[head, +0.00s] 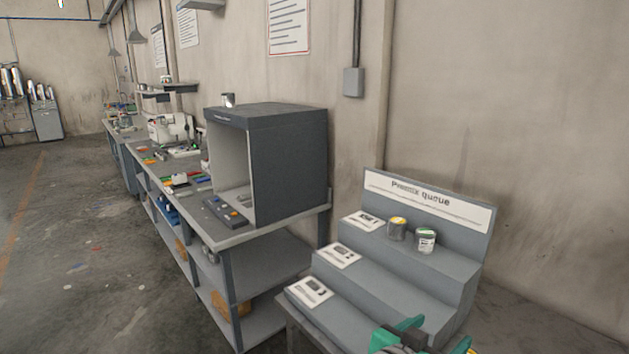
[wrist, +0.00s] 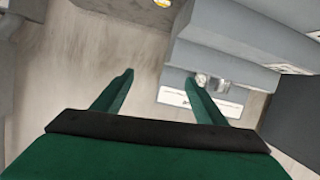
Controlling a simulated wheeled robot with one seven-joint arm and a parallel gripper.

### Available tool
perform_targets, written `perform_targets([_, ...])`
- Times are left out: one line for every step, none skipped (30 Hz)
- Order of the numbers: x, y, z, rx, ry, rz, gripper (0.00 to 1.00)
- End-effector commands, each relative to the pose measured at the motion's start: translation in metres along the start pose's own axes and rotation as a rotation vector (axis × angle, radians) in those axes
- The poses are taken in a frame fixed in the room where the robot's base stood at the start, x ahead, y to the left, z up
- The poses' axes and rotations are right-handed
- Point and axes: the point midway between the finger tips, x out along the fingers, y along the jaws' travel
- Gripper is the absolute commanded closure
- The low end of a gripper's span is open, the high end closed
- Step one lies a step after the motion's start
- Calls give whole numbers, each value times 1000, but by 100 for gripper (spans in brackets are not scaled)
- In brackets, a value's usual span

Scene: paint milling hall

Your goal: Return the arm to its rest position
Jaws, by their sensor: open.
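My gripper (head: 407,338) shows at the bottom edge of the head view, in front of the stepped rack's lower right. In the wrist view its two green fingers (wrist: 160,95) are spread apart with nothing between them. Most of my arm is out of the head view. The grey stepped rack (head: 385,270) carries a "Premix queue" sign (head: 428,202). It also shows in the wrist view (wrist: 215,55), seen at a turned angle.
A workbench (head: 250,232) with a grey booth (head: 288,165) runs along the wall to the left. The floor (head: 90,260) left of the bench is open.

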Motion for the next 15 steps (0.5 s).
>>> perform_targets([2, -2, 9, -22, 6, -7, 34])
perform_targets([2, -4, 13, -33, 11, -11, 34])
perform_targets([4, -6, 19, -50, 20, -18, 34])
perform_targets([4, -8, 25, -65, 27, -25, 34])
perform_targets([5, -11, 31, -80, 34, -33, 34])
perform_targets([6, -14, 40, -101, 44, -44, 34])
perform_targets([6, -16, 48, -119, 53, -53, 34])
perform_targets([6, -19, 55, -136, 62, -65, 34])
perform_targets([6, -22, 66, -159, 73, -81, 34])
perform_targets([6, -24, 74, -175, 82, -92, 34])
perform_targets([5, -27, 82, -190, 90, -106, 34])
perform_targets([4, -30, 92, -210, 101, -124, 34])
perform_targets([2, -33, 101, -225, 108, -137, 34])
perform_targets([1, -35, 109, -238, 115, -152, 34])
perform_targets([-1, -38, 120, -255, 124, -171, 34])
